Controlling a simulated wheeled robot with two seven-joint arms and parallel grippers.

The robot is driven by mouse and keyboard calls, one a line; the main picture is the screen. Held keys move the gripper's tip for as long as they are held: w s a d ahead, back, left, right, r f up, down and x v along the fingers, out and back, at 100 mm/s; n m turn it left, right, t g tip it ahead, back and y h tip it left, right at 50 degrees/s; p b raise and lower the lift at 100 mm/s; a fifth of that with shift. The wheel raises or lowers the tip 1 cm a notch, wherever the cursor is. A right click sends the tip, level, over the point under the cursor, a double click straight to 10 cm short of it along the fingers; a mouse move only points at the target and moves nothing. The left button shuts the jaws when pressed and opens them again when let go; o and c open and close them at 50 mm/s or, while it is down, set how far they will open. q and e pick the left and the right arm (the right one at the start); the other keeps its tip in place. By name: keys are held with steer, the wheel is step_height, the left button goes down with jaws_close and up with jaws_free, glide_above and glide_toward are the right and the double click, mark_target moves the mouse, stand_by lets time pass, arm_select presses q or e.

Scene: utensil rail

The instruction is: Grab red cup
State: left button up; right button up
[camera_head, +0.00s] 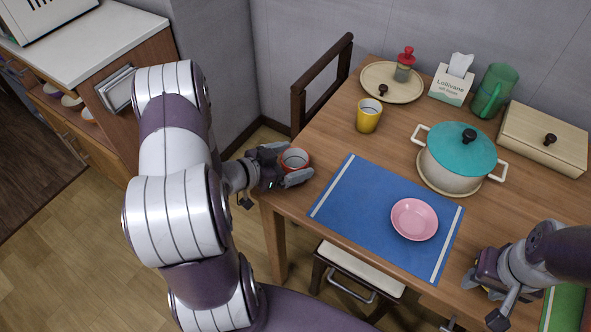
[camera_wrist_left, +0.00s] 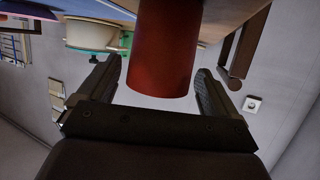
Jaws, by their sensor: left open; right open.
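The red cup (camera_head: 295,159) stands at the left edge of the table in the head view. My left gripper (camera_head: 286,165) is at the cup, with its fingers on either side of it. In the left wrist view the red cup (camera_wrist_left: 162,50) appears upside down between the two open fingers of my left gripper (camera_wrist_left: 160,88), with gaps visible on both sides. My right gripper (camera_head: 487,301) is at the lower right, over the near right part of the table, and its fingertips are partly hard to make out.
A blue placemat (camera_head: 345,205) with a pink plate (camera_head: 414,219) lies right of the cup. A yellow cup (camera_head: 369,115), a round tray (camera_head: 376,73), a teal-lidded pot (camera_head: 455,160), a tissue box (camera_head: 450,86), a green pitcher (camera_head: 493,92) and a wooden box (camera_head: 545,137) stand behind.

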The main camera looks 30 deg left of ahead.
mark_target(305, 158)
arm_select(q)
steer(key=x, duration=0.3)
steer(key=shift+d, duration=0.1)
steer(key=shift+c, duration=0.2)
arm_select(e)
steer(key=shift+f, duration=0.25)
arm_select(q)
steer(key=c, duration=1)
